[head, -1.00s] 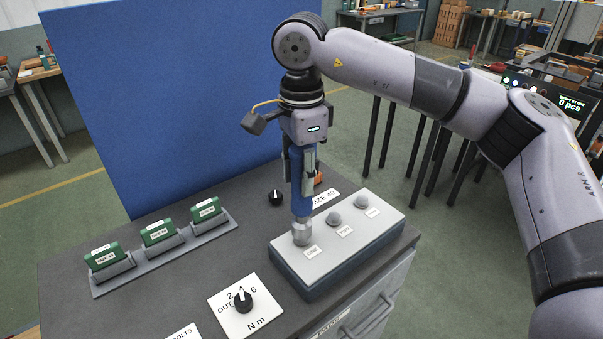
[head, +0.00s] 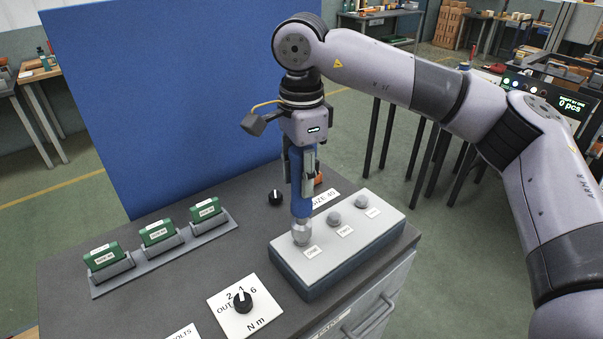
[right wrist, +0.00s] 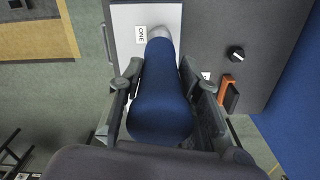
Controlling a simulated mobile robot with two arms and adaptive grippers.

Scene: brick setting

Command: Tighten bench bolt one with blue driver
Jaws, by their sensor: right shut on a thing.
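The blue driver (head: 301,196) stands nearly upright over the grey bolt block (head: 340,252). My right gripper (head: 302,170) is shut on the driver's blue body; in the right wrist view the driver (right wrist: 160,95) sits between both fingers (right wrist: 162,95). The driver's silver tip (head: 302,231) is down at the bolt position labelled ONE and hides that bolt. Two other bolts, a middle one (head: 334,218) and a far one (head: 362,201), stand uncovered on the block, each with a label beside it. My left gripper is not in view.
A torque dial (head: 242,301) marked in N m sits on the bench front. A small black knob (head: 275,198) is behind the block. Green cases (head: 158,231) stand in a grey rack (head: 165,250) at left. A blue panel (head: 170,100) rises behind the bench.

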